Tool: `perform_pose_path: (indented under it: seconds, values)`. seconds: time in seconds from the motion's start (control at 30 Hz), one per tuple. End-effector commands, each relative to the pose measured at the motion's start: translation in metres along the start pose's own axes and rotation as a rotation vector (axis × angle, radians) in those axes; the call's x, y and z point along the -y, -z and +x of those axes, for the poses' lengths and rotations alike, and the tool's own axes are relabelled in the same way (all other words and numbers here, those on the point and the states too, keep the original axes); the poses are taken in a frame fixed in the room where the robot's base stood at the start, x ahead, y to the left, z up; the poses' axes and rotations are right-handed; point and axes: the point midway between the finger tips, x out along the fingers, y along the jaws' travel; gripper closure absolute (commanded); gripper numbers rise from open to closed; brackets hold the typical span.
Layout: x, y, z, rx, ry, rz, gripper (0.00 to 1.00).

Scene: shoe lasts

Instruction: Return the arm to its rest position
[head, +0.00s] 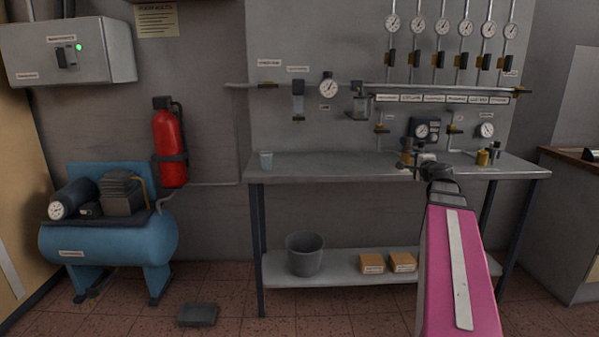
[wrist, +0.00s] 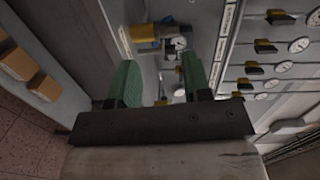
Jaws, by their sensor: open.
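My arm (head: 470,265), pink with a pale strip, reaches up from the lower right of the head view toward the steel bench. My gripper (head: 424,163) shows small and dark at its far end, over the bench's right half. In the wrist view my gripper (wrist: 160,80) has two green-padded fingers standing apart, with nothing held between them. A yellow and grey fitting (wrist: 148,33) and a round gauge show beyond the fingertips. The arm and gripper hide part of the bench top in the head view.
Gauges and pipes line the wall behind. A grey bucket (head: 305,255) and two boxes stand on the lower shelf. A blue compressor (head: 108,240) stands left. A wooden-topped counter (head: 575,160) is at right.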

Motion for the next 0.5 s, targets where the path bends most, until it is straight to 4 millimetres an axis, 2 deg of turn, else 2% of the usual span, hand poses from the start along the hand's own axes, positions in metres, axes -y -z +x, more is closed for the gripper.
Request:
perform_pose_path:
  seconds: [0.27, 0.37, 0.5]
  values:
    - [-0.047, -0.044, 0.005, 0.101, -0.114, -0.117, 0.55]
    - [-0.071, -0.066, 0.005, 0.154, -0.172, -0.177, 0.55]
    - [-0.117, -0.106, 0.001, 0.260, -0.283, -0.292, 0.55]
